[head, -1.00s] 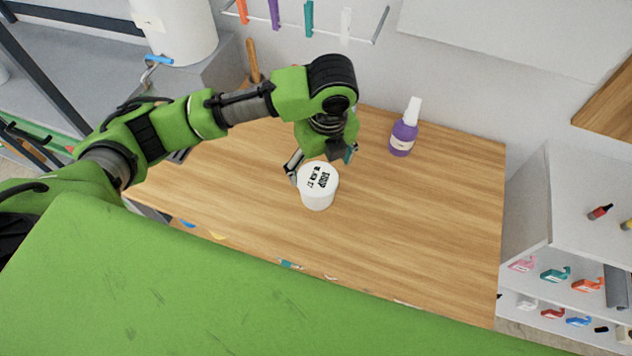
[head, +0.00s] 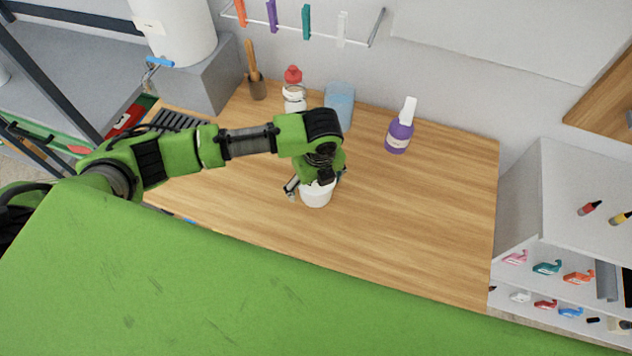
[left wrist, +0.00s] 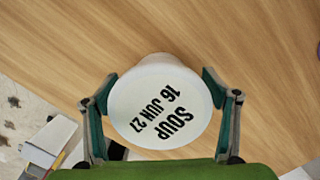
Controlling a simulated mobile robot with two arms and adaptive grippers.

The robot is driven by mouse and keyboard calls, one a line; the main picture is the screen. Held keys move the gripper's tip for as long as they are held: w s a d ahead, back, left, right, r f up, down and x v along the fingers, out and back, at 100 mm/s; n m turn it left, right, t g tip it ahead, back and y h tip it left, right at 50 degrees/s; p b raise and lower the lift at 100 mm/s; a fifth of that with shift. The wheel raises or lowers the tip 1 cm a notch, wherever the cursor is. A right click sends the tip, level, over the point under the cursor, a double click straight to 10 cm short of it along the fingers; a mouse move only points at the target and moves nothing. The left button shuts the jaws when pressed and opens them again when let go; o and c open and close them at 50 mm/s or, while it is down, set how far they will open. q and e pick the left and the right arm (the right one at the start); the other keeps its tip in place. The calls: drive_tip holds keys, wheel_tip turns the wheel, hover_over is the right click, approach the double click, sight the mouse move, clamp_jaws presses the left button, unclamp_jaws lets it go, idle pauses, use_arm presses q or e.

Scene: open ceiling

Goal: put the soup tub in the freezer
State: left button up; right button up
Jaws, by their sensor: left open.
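The soup tub (head: 317,196) is a white round tub standing upright on the wooden counter. In the left wrist view its lid (left wrist: 160,108) reads "SOUP 16 JUN 27". My left gripper (head: 316,187) is right above the tub, open, with one finger on each side of it. In the left wrist view the two fingers of my left gripper (left wrist: 160,110) flank the lid, and I see a small gap at least on the left. My right gripper is not in view. I see no freezer that I can identify.
On the counter (head: 420,240) stand a purple spray bottle (head: 400,130), a red-capped bottle (head: 294,92), a blue item (head: 340,104) and a brush holder (head: 257,88). White shelves (head: 570,200) stand at the right. The counter right of the tub is clear.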

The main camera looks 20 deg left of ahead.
use_arm(q)
drive_tip(key=c, duration=1.5)
drive_tip(key=shift+r, duration=0.1)
drive_tip(key=shift+c, duration=0.9)
